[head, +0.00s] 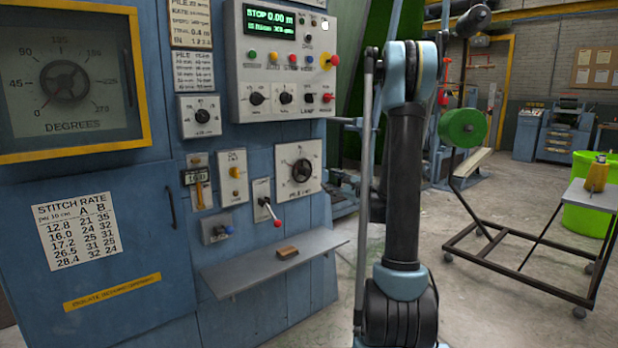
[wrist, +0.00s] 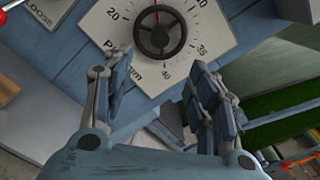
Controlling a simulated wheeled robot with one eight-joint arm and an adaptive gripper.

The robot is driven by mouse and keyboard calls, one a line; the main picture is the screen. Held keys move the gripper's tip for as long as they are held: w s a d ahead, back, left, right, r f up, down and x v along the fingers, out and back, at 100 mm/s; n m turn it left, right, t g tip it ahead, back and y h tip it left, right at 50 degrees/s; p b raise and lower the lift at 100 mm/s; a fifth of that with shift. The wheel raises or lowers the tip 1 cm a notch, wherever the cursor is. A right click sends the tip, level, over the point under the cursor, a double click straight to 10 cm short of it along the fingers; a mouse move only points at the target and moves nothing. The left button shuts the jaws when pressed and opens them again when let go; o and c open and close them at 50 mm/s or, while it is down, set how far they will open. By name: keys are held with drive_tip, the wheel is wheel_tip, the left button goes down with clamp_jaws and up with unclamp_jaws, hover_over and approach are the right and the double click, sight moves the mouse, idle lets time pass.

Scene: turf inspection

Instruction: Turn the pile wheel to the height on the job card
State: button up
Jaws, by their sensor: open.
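The pile wheel (head: 302,171) is a dark round knob on a white plate marked PILE, on the right of the blue machine's front. In the wrist view the wheel (wrist: 160,36) is a dark spoked ring with a small red-orange mark near its top. The plate (wrist: 211,43) shows 20, 35 and 40; other figures are hidden or cut off. My gripper (wrist: 161,72) is open and empty, its fingers apart below the wheel and not around it. The gripper is not visible in the head view. A framed card (head: 190,23), cut off at the top, has text too small to read surely.
A red-tipped lever (head: 269,213) and a grey shelf (head: 262,262) with a small brown block (head: 287,252) lie below and left of the wheel. A panel (head: 283,60) with a display reading STOP 0.00 is above. A trolley (head: 530,235) stands at right.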

sight(308, 173)
drive_tip(key=x, duration=1.5)
drive_tip(key=shift+a, duration=0.25)
drive_tip(key=c, duration=1.1)
